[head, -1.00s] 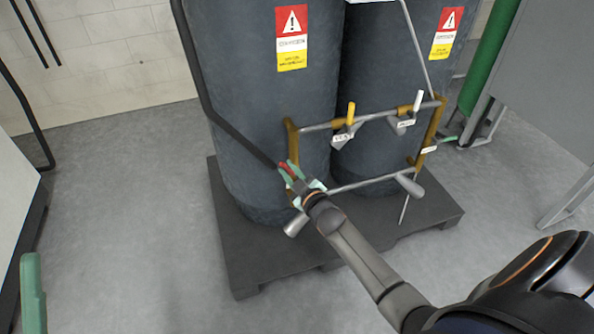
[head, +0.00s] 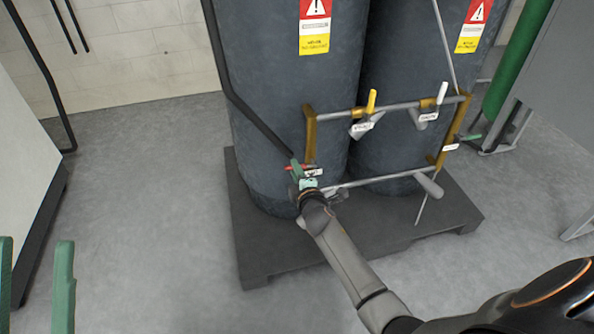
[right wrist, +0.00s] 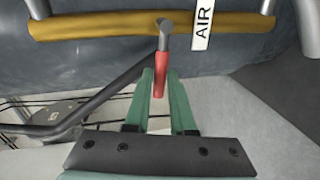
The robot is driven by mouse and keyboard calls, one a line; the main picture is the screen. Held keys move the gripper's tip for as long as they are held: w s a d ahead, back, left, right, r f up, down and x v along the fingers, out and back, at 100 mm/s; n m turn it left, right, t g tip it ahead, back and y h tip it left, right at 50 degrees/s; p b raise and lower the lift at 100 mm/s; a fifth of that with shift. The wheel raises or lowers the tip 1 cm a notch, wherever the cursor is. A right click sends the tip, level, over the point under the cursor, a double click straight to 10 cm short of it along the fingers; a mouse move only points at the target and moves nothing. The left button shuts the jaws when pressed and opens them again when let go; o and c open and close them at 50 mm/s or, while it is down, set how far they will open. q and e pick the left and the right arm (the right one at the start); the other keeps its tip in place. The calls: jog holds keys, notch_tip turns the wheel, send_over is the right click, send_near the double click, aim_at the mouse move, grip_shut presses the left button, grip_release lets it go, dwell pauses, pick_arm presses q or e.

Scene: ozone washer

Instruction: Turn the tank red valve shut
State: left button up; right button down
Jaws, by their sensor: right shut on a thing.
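The red valve handle (right wrist: 161,76) is on a grey stem below a yellow pipe, beside a white tag reading AIR. In the head view the red handle (head: 290,168) shows as a small red bar at the left end of the pipe frame, low in front of the left tank (head: 285,110). My right gripper (head: 299,172) is shut on it, with the green fingers on either side of the red part in the right wrist view (right wrist: 160,76). My left gripper (head: 35,243) shows at the lower left edge, its two green fingers wide apart and empty.
The pipe frame also carries a yellow handle (head: 371,101) and a white handle (head: 442,93). The tanks stand on a dark pallet (head: 255,262). Grey floor is clear at left.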

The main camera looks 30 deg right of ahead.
pick_arm(q)
jog(key=shift+d+f, duration=0.1)
jog(key=shift+f, duration=0.35)
pick_arm(e)
jog(key=shift+f+n, duration=0.35)
jog(key=shift+n, duration=0.05)
pick_arm(q)
jog(key=shift+b, duration=0.3)
pick_arm(e)
jog(key=shift+h, duration=0.3)
jog(key=c, duration=0.8)
grip_release()
jog(key=shift+o, duration=0.2)
